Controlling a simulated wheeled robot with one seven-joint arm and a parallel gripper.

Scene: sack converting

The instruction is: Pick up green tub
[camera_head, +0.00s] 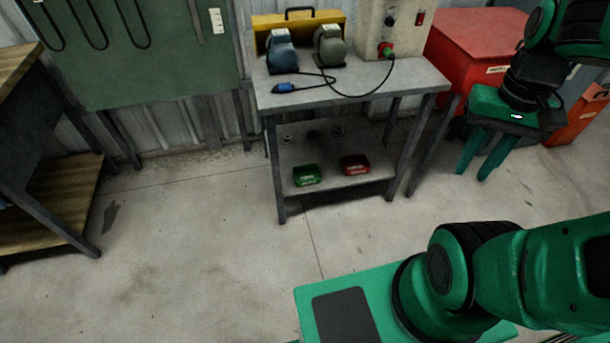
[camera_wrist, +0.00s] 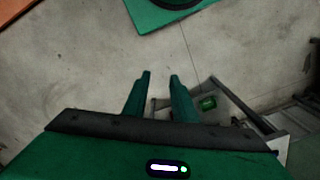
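The green tub (camera_head: 307,175) sits on the lower shelf of a grey metal table, near the shelf's front left. In the wrist view the tub (camera_wrist: 208,103) shows small, to the right of the fingers, with part of the shelf around it. My gripper (camera_head: 472,170) is at the right in the head view, right of the table and well apart from the tub. Its two fingers point down. In the wrist view my gripper (camera_wrist: 160,76) has its fingers spread, with nothing between them.
A red tub (camera_head: 355,164) sits right of the green one. The tabletop (camera_head: 350,88) above carries a yellow case (camera_head: 299,22), a control box (camera_head: 392,30) and a cable. A red cabinet (camera_head: 470,50) stands at the back right. A workbench (camera_head: 35,215) stands left. Floor in front is clear.

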